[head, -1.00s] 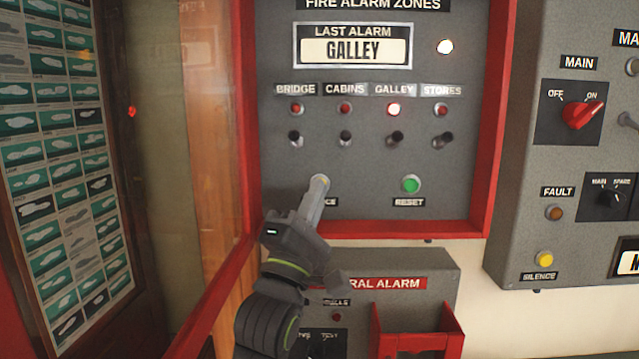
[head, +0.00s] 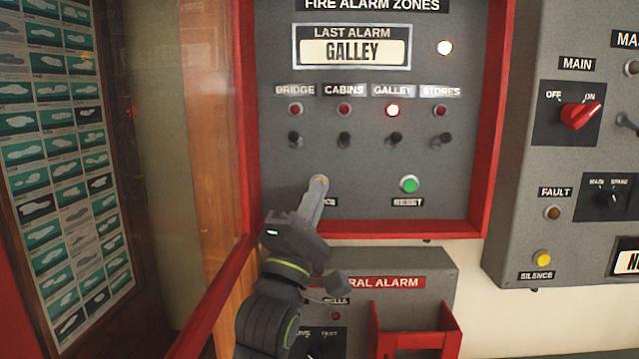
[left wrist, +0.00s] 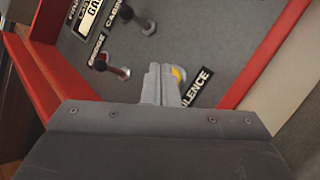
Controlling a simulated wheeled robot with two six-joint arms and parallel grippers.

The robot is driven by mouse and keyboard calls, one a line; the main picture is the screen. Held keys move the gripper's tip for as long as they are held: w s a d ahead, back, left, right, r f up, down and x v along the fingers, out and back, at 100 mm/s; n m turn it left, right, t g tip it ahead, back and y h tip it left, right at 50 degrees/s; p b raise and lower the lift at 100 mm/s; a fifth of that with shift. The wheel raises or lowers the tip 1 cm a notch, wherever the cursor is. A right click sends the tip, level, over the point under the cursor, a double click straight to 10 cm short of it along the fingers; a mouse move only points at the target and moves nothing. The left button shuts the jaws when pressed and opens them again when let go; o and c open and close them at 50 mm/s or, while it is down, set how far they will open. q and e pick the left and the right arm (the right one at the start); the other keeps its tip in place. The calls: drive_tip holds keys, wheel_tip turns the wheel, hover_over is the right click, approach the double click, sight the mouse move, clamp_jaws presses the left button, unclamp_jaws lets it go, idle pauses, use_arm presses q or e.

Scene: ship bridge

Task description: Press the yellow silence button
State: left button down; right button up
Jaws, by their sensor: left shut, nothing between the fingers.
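The fire alarm panel (head: 375,222) is grey in a red frame. Its yellow silence button (head: 319,180) is at the lower left and is mostly covered by my left fingers. In the left wrist view, a yellow piece of the button (left wrist: 179,74) shows just beside the fingertips, by the SILENCE label (left wrist: 197,88). My left gripper (head: 317,188) is shut and empty, its tips at the button. I cannot tell whether they touch or press it. My right gripper is not in view.
A green reset button (head: 409,184) is to the right, with several small switches above. A second yellow SILENCE button (head: 543,259) is on the right-hand grey box. The general alarm box (head: 430,263) is below. The red frame's left side (head: 248,150) is close to my left arm.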

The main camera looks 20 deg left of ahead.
use_arm(q)
drive_tip(key=shift+s+r, duration=0.1)
drive_tip(key=shift+r, duration=0.35)
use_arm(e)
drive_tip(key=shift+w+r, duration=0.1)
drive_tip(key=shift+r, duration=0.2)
use_arm(q)
drive_tip(key=s, duration=0.2)
drive_tip(key=s+d+f, duration=0.1)
drive_tip(key=s, duration=0.1)
drive_tip(key=shift+d+b, duration=0.1)
drive_tip(key=shift+b, duration=0.25)
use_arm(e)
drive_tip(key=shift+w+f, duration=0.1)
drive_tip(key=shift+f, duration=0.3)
